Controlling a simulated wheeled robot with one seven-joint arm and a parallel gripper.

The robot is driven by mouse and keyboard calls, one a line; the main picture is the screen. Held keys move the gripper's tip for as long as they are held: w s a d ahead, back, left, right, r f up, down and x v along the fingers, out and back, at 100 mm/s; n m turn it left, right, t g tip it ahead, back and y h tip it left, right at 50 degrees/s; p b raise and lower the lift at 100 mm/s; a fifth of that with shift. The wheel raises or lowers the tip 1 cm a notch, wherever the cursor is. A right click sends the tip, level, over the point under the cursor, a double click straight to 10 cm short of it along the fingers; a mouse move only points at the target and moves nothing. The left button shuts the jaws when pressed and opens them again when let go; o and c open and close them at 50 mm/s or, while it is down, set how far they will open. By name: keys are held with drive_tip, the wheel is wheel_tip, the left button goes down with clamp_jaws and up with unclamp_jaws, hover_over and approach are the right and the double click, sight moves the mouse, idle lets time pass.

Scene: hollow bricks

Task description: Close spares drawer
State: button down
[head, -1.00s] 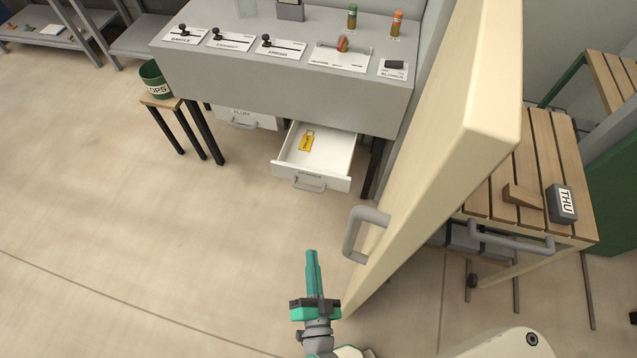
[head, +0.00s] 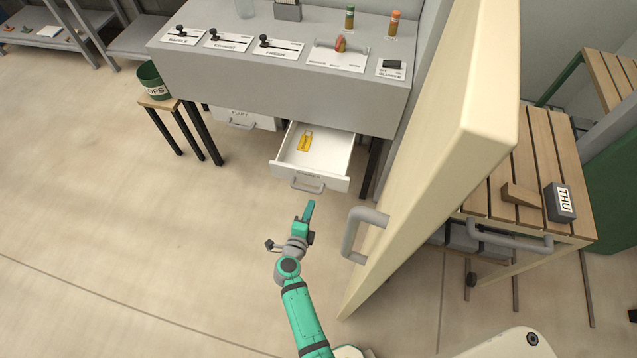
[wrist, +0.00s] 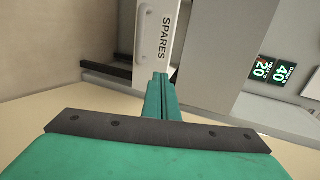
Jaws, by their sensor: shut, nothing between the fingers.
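The white spares drawer (head: 325,178) stands pulled out below the grey control console in the head view. A yellow tag (head: 305,141) lies inside it, and a grey bar handle (head: 307,187) is on its front. My gripper (head: 309,207) is shut and empty, just in front of the drawer and a little below its handle in the picture. In the wrist view the drawer front (wrist: 162,45) with its SPARES label is straight ahead, and my shut fingers (wrist: 160,85) point at it. I cannot tell whether they touch it.
A large cream door (head: 440,150) with a grey handle (head: 361,233) stands open just right of my gripper. A second drawer (head: 243,118) sits left under the console (head: 280,90). A stool with a green bucket (head: 151,79) is further left. The floor at left is clear.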

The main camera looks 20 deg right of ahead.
approach(321, 176)
drive_tip(key=x, duration=0.5)
drive_tip(key=shift+f, duration=0.3)
drive_tip(key=shift+w+d, duration=0.35)
drive_tip(key=shift+d, duration=0.05)
